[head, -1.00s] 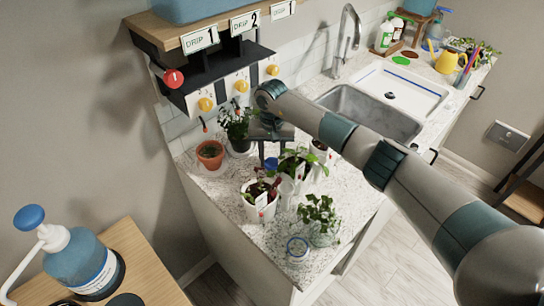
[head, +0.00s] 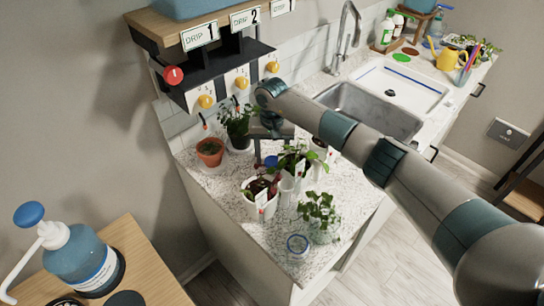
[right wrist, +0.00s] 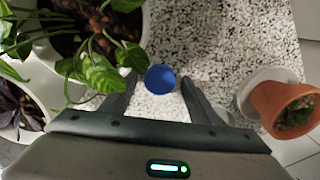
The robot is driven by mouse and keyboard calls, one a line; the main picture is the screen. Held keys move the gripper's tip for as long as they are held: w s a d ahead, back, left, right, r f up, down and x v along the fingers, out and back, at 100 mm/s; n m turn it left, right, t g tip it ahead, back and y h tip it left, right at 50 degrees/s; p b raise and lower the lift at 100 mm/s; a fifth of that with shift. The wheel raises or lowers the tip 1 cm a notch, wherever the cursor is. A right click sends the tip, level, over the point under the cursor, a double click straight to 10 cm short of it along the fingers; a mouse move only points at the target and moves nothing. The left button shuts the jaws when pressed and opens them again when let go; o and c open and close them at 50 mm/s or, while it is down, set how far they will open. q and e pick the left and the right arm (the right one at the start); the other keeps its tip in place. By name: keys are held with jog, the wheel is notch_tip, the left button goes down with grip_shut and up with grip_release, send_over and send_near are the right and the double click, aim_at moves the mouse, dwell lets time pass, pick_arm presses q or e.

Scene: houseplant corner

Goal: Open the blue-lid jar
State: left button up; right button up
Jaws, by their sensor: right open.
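The blue lid (head: 271,161) shows in the head view among the potted plants on the counter, just below my right gripper (head: 269,148). In the right wrist view the round blue lid (right wrist: 160,78) lies between the two fingers of my right gripper (right wrist: 158,88), with a gap on both sides. The gripper is open and holds nothing. The jar's body is hidden under the lid in the wrist view and mostly behind plants in the head view. My left gripper is not in view.
A leafy plant in a white pot (right wrist: 95,45) is close on the left in the wrist view; a terracotta pot (right wrist: 285,105) is on the right. A small round container with a blue rim (head: 298,244) stands near the counter's front. The sink (head: 370,110) is behind my arm.

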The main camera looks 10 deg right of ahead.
aim_at(272, 161)
jog(key=shift+r, duration=0.2)
notch_tip(272, 161, up, 12)
jog(key=b, duration=0.5)
dwell(0.4)
